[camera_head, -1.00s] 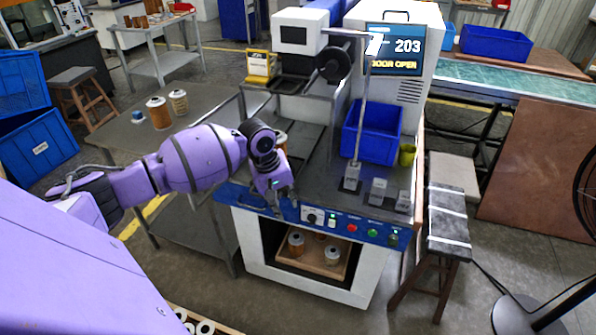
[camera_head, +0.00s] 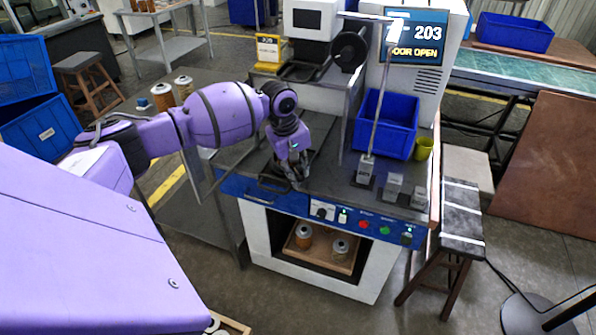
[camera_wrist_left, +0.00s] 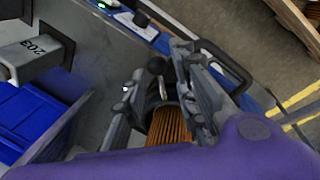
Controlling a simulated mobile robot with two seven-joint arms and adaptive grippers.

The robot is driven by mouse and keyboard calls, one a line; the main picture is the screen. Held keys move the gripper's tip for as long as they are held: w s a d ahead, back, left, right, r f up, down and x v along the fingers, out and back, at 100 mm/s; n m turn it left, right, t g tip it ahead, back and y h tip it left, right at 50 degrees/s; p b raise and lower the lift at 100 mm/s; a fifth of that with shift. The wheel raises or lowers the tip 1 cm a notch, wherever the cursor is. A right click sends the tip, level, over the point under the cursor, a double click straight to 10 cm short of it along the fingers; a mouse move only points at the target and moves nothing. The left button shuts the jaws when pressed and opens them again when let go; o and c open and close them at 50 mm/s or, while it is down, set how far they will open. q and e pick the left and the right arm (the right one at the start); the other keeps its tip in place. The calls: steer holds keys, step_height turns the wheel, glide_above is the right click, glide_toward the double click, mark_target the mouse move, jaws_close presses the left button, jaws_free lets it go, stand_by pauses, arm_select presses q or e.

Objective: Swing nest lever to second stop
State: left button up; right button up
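The nest lever's black ball knob (camera_wrist_left: 157,66) shows in the left wrist view, between my left gripper's fingers. An orange pleated filter cartridge (camera_wrist_left: 168,126) stands just below it in that view, partly hidden by the fingers. My left gripper (camera_wrist_left: 160,68) looks open, one grey finger on each side of the knob; I cannot tell whether either touches it. In the head view the left gripper (camera_head: 296,182) points down over the bench near its front edge, and my arm hides the nest and lever. The lever's stops cannot be made out. My right gripper is out of view.
A black handle (camera_wrist_left: 228,66) lies close beside the right finger. The blue front panel (camera_head: 330,214) carries buttons. A blue bin (camera_head: 386,124) and a thin upright pole (camera_head: 379,105) stand to the right. The screen (camera_head: 416,42) reads 203, door open.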

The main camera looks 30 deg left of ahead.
arm_select(q)
steer(key=shift+f, duration=0.1)
jaws_close()
stand_by(0.5)
